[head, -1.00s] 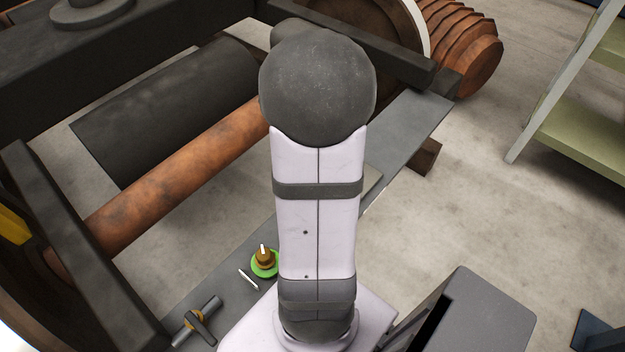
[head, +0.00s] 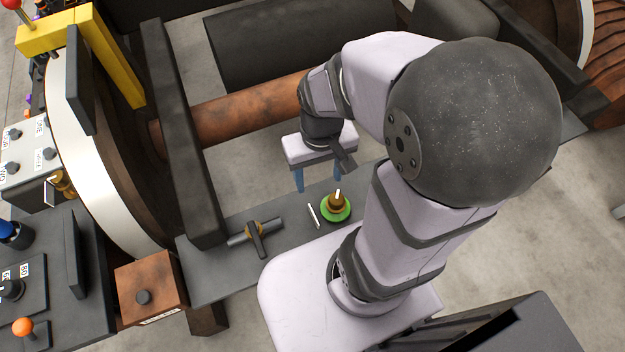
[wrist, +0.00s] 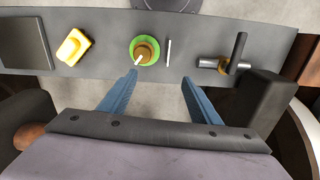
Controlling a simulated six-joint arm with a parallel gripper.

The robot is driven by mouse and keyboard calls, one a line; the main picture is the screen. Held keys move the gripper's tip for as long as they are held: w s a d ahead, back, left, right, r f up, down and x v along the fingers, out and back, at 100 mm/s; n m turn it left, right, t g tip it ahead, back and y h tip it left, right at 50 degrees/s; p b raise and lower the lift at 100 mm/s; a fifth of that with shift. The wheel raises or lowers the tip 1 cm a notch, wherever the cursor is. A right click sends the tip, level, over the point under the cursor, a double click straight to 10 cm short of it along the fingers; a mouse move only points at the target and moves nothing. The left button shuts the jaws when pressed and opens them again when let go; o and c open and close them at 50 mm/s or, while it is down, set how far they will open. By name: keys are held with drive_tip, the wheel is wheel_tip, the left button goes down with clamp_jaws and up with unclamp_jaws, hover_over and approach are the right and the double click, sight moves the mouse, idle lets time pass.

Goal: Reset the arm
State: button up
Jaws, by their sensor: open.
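My gripper (head: 326,180) hangs beside the grey shelf, on the side of the rusty axle, with its blue fingers pointing down. In the wrist view the fingers (wrist: 158,88) stand wide apart with nothing between them. A brown knob with a white pointer on a green disc (head: 336,206) sits on the shelf (head: 225,278) near my gripper. In the wrist view the knob (wrist: 145,50) lies just beyond the left fingertip, apart from it. My arm is folded, with its large dark elbow over the right of the head view.
A T-handle valve (head: 256,236) and a thin white stick (head: 313,215) lie near the knob. A yellow block (wrist: 73,47) shows in the wrist view. The rusty axle (head: 235,110) and wheel stand behind. Control panels with an orange knob (head: 23,327) are at left.

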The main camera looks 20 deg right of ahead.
drive_tip(key=shift+s+a+n, duration=0.2)
drive_tip(key=shift+s+a, duration=0.05)
drive_tip(key=shift+a, duration=0.25)
drive_tip(key=shift+s+a+n, duration=0.2)
drive_tip(key=shift+a, duration=0.3)
